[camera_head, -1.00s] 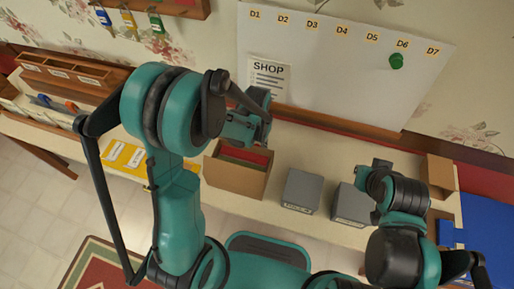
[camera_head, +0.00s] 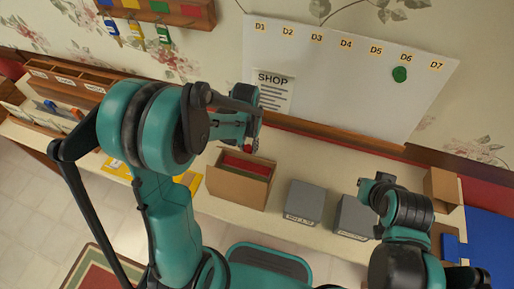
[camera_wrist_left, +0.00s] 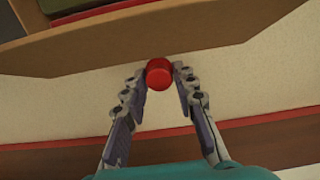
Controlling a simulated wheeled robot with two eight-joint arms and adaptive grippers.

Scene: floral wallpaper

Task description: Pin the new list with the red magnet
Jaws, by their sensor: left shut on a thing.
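The red magnet (camera_wrist_left: 159,74) is between the fingertips of my left gripper (camera_wrist_left: 160,80), which is shut on it. In the head view a small red spot shows at the left gripper (camera_head: 248,143), just above the open cardboard box. The list headed SHOP (camera_head: 274,92) is on the lower left of the whiteboard (camera_head: 340,85); its left edge is partly hidden by my left arm. A green magnet (camera_head: 399,74) is on the board under D6. My right gripper (camera_head: 374,186) is over the right side of the table; its fingers are not clear.
The cardboard box (camera_head: 226,185) holds red and green flat items. Two grey boxes (camera_head: 304,201) (camera_head: 354,217) stand to its right. A wooden organiser (camera_head: 70,85) is at the left, and a key rack (camera_head: 185,12) hangs above. A small brown box (camera_head: 441,187) stands at the right.

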